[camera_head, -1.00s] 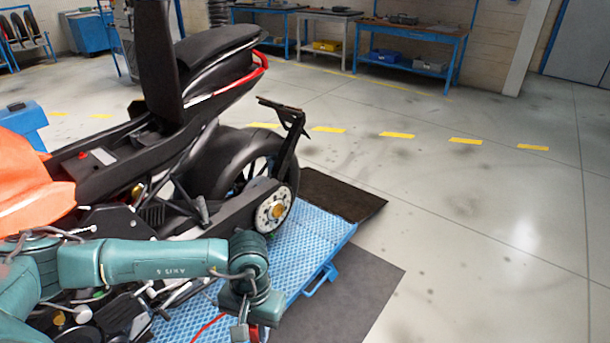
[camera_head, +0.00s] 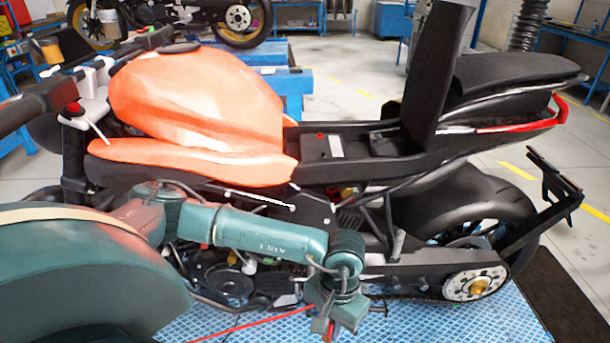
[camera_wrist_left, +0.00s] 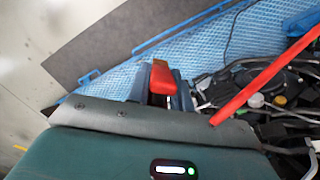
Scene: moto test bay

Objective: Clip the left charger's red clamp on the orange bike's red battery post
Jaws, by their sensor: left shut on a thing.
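The orange bike (camera_head: 205,100) stands side-on in the head view, its seat flap raised upright. Under the flap is the open bay with a dark battery (camera_head: 335,149) bearing a white label. A small red battery post (camera_head: 320,136) shows on its left part. My left gripper (camera_head: 332,325) hangs low in front of the bike, below and apart from the battery. It is shut on the red clamp (camera_wrist_left: 163,78), seen between the fingers in the left wrist view. A red cable (camera_head: 255,324) runs from it to the lower left. The charger and my right gripper are out of view.
A blue ribbed platform (camera_head: 420,320) lies under the bike. Another motorcycle (camera_head: 190,15) and blue benches stand behind. Open floor lies at the back right.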

